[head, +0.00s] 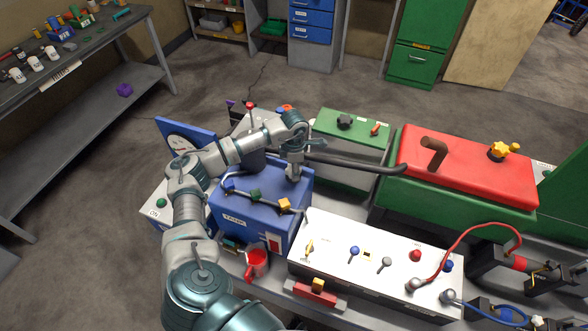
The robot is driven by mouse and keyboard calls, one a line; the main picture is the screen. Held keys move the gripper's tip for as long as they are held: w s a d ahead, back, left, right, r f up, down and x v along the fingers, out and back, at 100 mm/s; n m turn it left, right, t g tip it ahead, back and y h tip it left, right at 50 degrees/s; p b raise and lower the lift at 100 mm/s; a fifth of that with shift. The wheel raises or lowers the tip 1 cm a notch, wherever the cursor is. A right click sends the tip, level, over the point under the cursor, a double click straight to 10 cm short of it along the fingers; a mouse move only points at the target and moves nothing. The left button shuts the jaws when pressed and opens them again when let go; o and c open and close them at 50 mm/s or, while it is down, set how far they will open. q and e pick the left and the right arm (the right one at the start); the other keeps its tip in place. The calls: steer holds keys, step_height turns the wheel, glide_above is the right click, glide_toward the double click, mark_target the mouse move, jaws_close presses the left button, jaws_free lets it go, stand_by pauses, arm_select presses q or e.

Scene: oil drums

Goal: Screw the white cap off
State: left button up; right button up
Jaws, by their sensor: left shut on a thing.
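My left gripper (294,168) points down at the right part of the top of the blue tank (245,222). It is shut on a small pale thing there, which I take to be the white cap; the fingers hide most of it. I cannot tell whether the cap is still seated on the tank. My right gripper is not in view.
A blue lever bar with a green and a yellow knob (285,204) runs along the tank top. A dark pipe (350,162) leads right to the red-topped box (470,167).

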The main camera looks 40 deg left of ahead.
arm_select(q)
steer(key=shift+s+d+f, duration=0.1)
steer(key=shift+f, duration=0.05)
steer(key=n+p, duration=0.1)
steer(key=n, duration=0.3)
steer(key=shift+n+p, duration=0.35)
steer(key=shift+n, duration=0.65)
steer(key=shift+f, duration=0.1)
steer(key=shift+s, duration=0.1)
steer(key=shift+n, duration=0.3)
steer(key=shift+n+p, duration=0.3)
steer(key=shift+n, duration=0.2)
steer(key=n+p, duration=0.1)
steer(key=n, duration=0.2)
steer(key=shift+c, duration=0.7)
steer(key=shift+n, duration=1)
jaws_close()
